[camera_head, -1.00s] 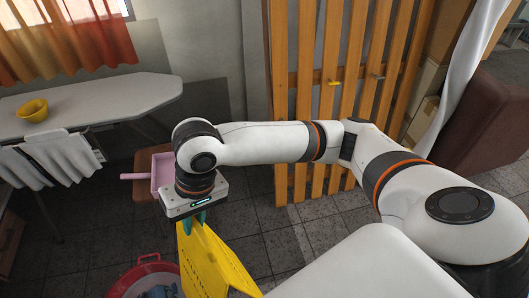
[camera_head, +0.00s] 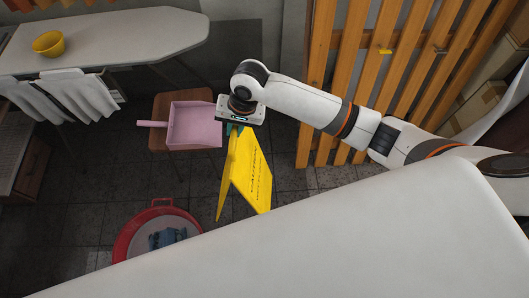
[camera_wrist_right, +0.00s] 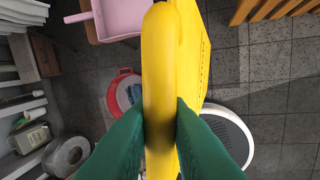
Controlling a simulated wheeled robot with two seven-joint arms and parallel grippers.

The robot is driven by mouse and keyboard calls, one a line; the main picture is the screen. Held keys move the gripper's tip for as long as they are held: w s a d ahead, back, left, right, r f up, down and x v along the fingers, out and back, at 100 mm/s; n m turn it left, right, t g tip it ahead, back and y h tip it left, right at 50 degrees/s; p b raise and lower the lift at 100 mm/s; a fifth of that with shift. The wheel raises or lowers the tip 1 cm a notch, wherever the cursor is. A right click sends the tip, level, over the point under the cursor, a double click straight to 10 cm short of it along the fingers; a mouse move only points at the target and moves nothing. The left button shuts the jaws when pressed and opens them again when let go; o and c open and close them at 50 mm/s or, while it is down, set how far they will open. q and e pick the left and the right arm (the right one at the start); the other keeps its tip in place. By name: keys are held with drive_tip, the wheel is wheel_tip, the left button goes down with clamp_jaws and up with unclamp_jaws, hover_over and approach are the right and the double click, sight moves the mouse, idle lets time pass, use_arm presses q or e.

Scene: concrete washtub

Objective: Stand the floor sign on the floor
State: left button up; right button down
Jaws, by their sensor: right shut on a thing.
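The yellow floor sign (camera_head: 247,170) hangs below my right gripper (camera_head: 236,127) in the head view, its two panels spread in an A shape with dark lettering on one. In the right wrist view the green fingers of my right gripper (camera_wrist_right: 160,125) are shut on the top edge of the sign (camera_wrist_right: 160,50). The sign looks roughly upright in the head view. I cannot tell whether its lower edges touch the tiled floor (camera_head: 90,205). My left gripper is not in view.
A red tub (camera_head: 130,232) with blue-grey contents stands left of the sign. A pink dustpan (camera_head: 194,126) lies on a brown stool (camera_head: 165,105). An ironing board (camera_head: 120,42) with a yellow bowl (camera_head: 47,43) is at left. A wooden slatted panel (camera_head: 345,60) stands behind.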

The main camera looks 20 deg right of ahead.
drive_tip(key=shift+m, duration=0.9)
drive_tip(key=d+f, duration=0.1)
drive_tip(key=f, duration=0.1)
drive_tip(key=d+f, duration=0.1)
drive_tip(key=f, duration=0.2)
drive_tip(key=d+f, duration=0.1)
drive_tip(key=f, duration=0.2)
drive_tip(key=shift+w+d+p, duration=0.1)
drive_tip(key=shift+d+p, duration=0.05)
drive_tip(key=shift+p, duration=0.15)
drive_tip(key=s+d+f+b, duration=0.1)
drive_tip(key=d+f, duration=0.1)
drive_tip(key=f, duration=0.3)
drive_tip(key=s+d+f+m+b, duration=0.1)
drive_tip(key=d+f+b, duration=0.1)
drive_tip(key=f, duration=0.4)
drive_tip(key=shift+s+t+h, duration=0.3)
drive_tip(key=shift+s+t, duration=0.05)
drive_tip(key=shift+t, duration=0.05)
drive_tip(key=shift+w+a+r, duration=0.1)
drive_tip(key=shift+w+a, duration=0.25)
drive_tip(key=shift+a, duration=0.25)
drive_tip(key=shift+f, duration=1.2)
idle(0.4)
drive_tip(key=c, duration=1.3)
unclamp_jaws()
drive_tip(key=shift+c, duration=0.2)
drive_tip(key=shift+o, duration=0.2)
drive_tip(key=shift+s, duration=0.1)
